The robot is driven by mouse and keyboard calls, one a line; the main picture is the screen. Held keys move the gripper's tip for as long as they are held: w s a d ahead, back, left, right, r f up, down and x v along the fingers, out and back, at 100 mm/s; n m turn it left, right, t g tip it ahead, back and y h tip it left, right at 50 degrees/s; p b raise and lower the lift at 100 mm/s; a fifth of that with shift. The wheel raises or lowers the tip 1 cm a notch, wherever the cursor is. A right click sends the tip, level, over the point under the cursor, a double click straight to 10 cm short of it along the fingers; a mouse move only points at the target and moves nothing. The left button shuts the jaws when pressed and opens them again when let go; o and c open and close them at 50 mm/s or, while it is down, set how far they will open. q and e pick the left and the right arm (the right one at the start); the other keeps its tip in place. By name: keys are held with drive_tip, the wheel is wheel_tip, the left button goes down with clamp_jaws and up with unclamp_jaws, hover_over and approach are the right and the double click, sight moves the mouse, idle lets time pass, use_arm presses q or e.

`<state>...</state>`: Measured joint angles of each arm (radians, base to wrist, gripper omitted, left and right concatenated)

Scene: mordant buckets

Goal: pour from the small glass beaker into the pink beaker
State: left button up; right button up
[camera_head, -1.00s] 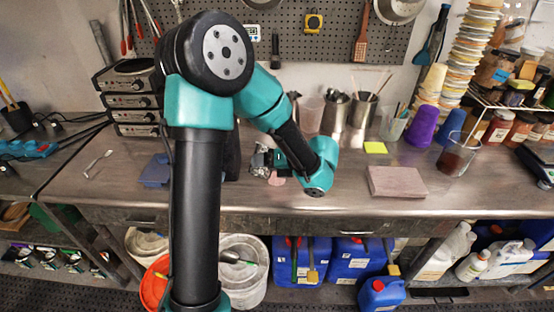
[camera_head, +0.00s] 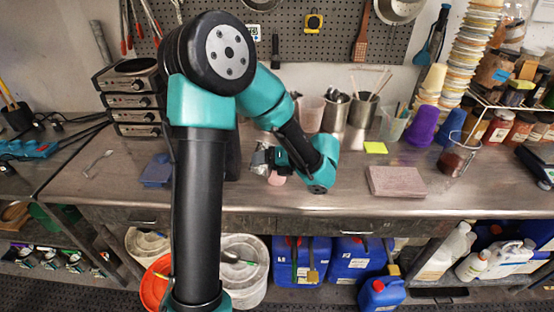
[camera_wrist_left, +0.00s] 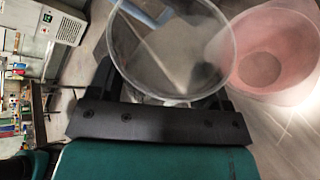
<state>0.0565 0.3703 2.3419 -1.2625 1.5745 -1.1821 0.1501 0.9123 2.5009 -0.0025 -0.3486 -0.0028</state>
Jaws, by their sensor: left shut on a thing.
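My left gripper (camera_head: 264,158) is over the bench, largely hidden behind my own arm in the head view. In the left wrist view the gripper (camera_wrist_left: 168,100) is shut on the small glass beaker (camera_wrist_left: 172,52), a clear round vessel with its open mouth toward the camera. Its contents cannot be made out. The pink beaker (camera_wrist_left: 272,55) stands right beside it in that view, its open mouth and inner bottom visible. In the head view only a small piece of the pink beaker (camera_head: 277,179) shows under the gripper. My right gripper is not in view.
A pinkish slab (camera_head: 396,181) lies on the bench to the right, with a beaker of dark red liquid (camera_head: 457,155) behind it. Metal cups (camera_head: 336,114) stand at the back. A blue object (camera_head: 156,171) lies to the left. The front of the bench is mostly clear.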

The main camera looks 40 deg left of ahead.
use_arm(q)
drive_tip(key=shift+f+m+g, duration=0.5)
drive_tip(key=shift+m+g, duration=0.3)
drive_tip(key=shift+m, duration=0.2)
idle(3.6)
drive_tip(key=shift+r+m, duration=0.2)
drive_tip(key=shift+m, duration=0.1)
idle(1.1)
drive_tip(key=shift+d+f, duration=0.1)
drive_tip(key=shift+f, duration=0.1)
drive_tip(key=n+t, duration=0.1)
drive_tip(key=r+n+t, duration=0.1)
drive_tip(key=shift+n, duration=0.4)
drive_tip(key=shift+s+f+n+t, duration=0.15)
drive_tip(key=shift+f+n+t, duration=0.15)
drive_tip(key=shift+n, duration=0.1)
drive_tip(key=shift+f, duration=0.15)
